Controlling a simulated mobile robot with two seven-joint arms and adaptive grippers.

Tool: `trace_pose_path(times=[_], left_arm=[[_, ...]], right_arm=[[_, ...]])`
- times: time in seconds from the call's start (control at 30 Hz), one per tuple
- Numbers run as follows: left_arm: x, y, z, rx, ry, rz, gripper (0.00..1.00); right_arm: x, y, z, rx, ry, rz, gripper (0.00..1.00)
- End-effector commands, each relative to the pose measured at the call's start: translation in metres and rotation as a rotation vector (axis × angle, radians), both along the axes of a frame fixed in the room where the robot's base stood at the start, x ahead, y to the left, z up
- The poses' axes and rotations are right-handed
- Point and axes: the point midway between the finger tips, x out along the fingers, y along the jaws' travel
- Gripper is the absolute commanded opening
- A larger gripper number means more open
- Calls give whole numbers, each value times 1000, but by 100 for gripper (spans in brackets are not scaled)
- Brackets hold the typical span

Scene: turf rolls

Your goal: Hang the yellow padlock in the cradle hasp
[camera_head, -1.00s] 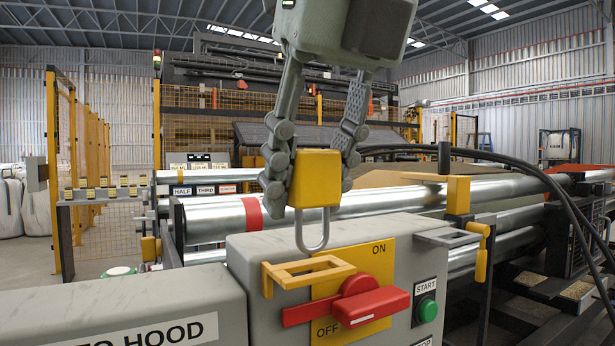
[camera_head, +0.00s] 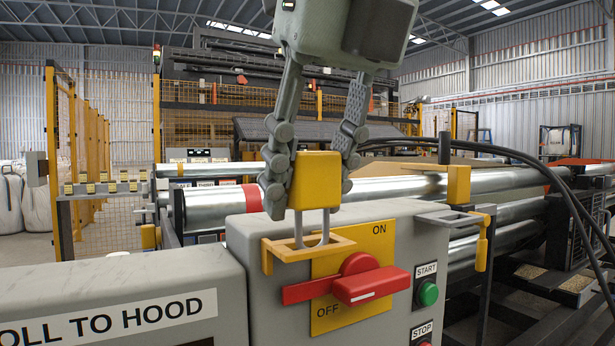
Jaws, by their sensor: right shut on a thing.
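My right gripper (camera_head: 316,185) comes down from the top of the head view and is shut on the yellow padlock (camera_head: 317,181). The shackle's lower end reaches into the opening of the yellow cradle hasp (camera_head: 338,246), a square bracket on the front of the grey control box. Whether the shackle touches the hasp, I cannot tell. My left gripper is not in view.
Below the hasp, a red rotary switch (camera_head: 370,286) sits on a yellow ON/OFF plate (camera_head: 377,243). A green start button (camera_head: 428,293) is to its right. A grey bracket (camera_head: 450,218) with a yellow piece sits further right. Steel rollers (camera_head: 400,188) run behind the box.

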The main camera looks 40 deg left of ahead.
Motion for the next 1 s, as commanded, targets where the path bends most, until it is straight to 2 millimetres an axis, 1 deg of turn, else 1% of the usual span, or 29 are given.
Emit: trace_pose_path(times=[0.83, 0.87, 1.0], left_arm=[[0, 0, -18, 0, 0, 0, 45], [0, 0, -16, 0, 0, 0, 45], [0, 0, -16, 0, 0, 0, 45]], right_arm=[[0, 0, -22, 0, 0, -1, 0], [0, 0, -21, 0, 0, -1, 38], [0, 0, -21, -1, 0, 0, 56]])
